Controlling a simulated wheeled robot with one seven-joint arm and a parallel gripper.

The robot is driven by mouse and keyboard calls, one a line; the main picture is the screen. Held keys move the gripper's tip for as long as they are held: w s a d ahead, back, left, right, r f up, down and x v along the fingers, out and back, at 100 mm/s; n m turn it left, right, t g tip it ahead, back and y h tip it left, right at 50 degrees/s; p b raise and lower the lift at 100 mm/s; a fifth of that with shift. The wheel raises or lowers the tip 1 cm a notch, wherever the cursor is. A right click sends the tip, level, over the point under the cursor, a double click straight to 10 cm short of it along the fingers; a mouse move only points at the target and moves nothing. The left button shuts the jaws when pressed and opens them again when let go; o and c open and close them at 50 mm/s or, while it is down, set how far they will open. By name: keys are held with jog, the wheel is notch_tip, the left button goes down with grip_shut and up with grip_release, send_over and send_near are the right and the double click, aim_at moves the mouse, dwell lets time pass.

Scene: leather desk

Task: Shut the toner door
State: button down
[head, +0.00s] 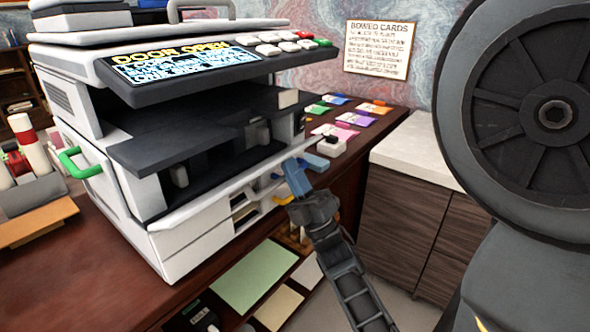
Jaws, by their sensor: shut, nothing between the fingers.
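The printer (76,122) stands on the desk, and its screen (186,62) reads "DOOR OPEN". Its front is open onto a dark cavity with dark parts inside. A white panel (215,187), which looks like the lowered toner door, sticks out along the lower edge of this opening, seen almost edge-on. My gripper (296,178) is shut and empty at the right end of the panel, close in front of the printer. Blue pieces show at its tip; I cannot tell whether all belong to the gripper or one is a handle, nor whether it touches the panel.
A green handle (80,163) sticks out on the printer's left side, and a yellow handle (283,200) sits low at the front right. Coloured cards (362,121) lie behind on the desk. A cabinet (420,205) stands to the right. A cardboard box (38,215) with bottles is at the left.

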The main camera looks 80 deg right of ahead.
aim_at(286, 158)
jog(key=r+g+p, duration=0.1)
jog(key=w+r+g+y+p, duration=0.1)
jog(key=r+p, duration=0.1)
jog(key=d+r+g+y+p, duration=0.1)
jog(key=shift+w+r+p, duration=0.3)
jog(key=x, duration=0.4)
jog(key=shift+w+d+r, duration=0.1)
jog(key=shift+w+d, duration=0.05)
jog(key=shift+w, duration=0.05)
jog(key=shift+w+d+r, duration=0.35)
jog(key=shift+w+d, duration=0.05)
jog(key=shift+w, duration=0.3)
jog(key=shift+w+d+r, duration=0.35)
jog(key=shift+w+d, duration=0.1)
jog(key=shift+w, duration=0.25)
jog(key=shift+g, duration=0.3)
jog(key=shift+f, duration=0.15)
